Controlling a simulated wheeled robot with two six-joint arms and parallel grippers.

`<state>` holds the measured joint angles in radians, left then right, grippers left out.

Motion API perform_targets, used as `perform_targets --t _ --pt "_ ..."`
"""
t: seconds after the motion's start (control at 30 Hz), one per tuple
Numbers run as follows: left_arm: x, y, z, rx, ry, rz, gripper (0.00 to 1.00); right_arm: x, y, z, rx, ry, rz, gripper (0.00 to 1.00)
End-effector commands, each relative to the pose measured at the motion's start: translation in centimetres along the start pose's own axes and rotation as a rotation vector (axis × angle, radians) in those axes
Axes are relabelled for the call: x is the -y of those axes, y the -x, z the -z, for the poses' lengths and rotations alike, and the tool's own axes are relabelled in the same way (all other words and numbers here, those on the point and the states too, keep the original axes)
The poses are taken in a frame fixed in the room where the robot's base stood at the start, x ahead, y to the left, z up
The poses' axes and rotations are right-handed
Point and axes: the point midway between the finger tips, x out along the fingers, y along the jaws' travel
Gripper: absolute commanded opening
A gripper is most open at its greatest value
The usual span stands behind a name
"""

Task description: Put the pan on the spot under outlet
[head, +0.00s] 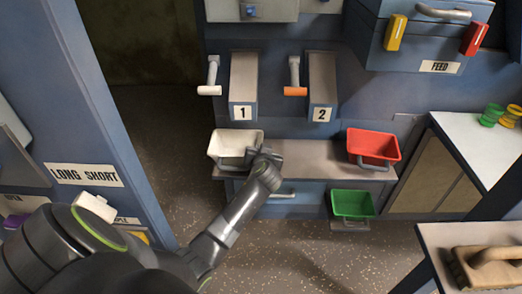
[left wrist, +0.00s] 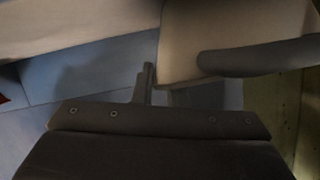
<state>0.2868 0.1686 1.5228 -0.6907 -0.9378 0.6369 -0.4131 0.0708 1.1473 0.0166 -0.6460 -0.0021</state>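A white pan (head: 236,147) stands on the wooden-topped ledge (head: 304,154) below the chute marked 1 (head: 243,88). A red pan (head: 374,147) sits at the ledge's right end, and a green pan (head: 352,205) is lower, in front of it. My left gripper (head: 264,157) is at the white pan's right side; its fingers are small and partly merge with the pan's edge. In the left wrist view, a pale surface (left wrist: 205,30), probably the white pan, is close to a narrow dark finger (left wrist: 146,82). The grip itself is not clear. My right gripper is out of view.
A chute marked 2 (head: 321,85) is beside chute 1, with an orange-ended lever (head: 295,77). A white lever (head: 212,76) is left of chute 1. The ledge between the white and red pans is clear. A brush (head: 488,268) lies on the right-hand bench.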

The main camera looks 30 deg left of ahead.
Motion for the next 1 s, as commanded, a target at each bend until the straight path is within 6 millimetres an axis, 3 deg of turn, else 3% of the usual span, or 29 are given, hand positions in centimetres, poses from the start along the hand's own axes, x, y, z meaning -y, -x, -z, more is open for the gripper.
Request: perform_targets --t 0.1,0.53,1.0 --pt "0.0 0.0 0.0 0.0 0.0 0.0 0.25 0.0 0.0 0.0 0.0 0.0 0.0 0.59" --pt "0.1 0.4 0.3 0.001 0.001 -0.001 0.25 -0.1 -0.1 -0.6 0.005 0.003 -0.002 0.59" --pt "0.0 9.1 0.2 0.002 0.005 -0.002 0.25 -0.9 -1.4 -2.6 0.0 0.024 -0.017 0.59"
